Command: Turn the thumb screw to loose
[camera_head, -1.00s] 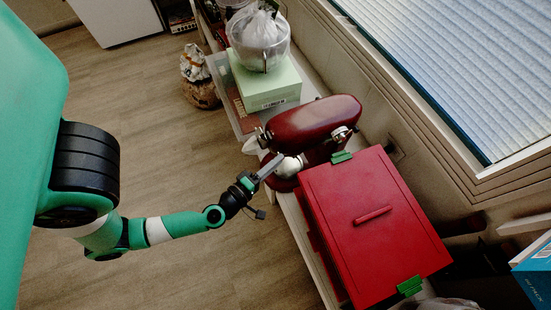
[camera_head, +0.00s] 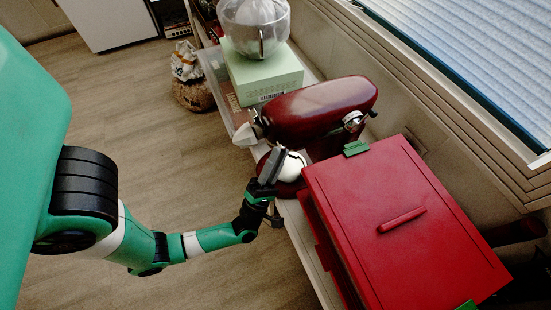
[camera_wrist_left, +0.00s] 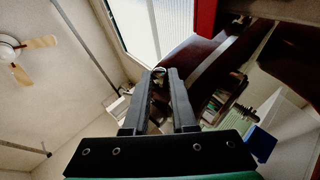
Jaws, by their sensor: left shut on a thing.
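The red stand mixer (camera_head: 320,108) stands at the middle of the head view. A silver knob (camera_head: 353,120) shows on its side. My left gripper (camera_head: 275,158) is below the front of the mixer head, beside a white rounded part (camera_head: 292,165). In the left wrist view my left gripper (camera_wrist_left: 165,75) points up, its fingers close together around a small dark, round-ended piece (camera_wrist_left: 158,82). This piece appears to be the thumb screw; the fingers partly hide it. Its turn angle cannot be read. The right gripper is not in view.
A red box (camera_head: 390,220) with green clips stands right of the mixer. A pale green box (camera_head: 262,75) carrying a clear bowl (camera_head: 254,30) stands behind it. The wall and window are on the right. Open floor (camera_head: 150,120) lies left of the shelf.

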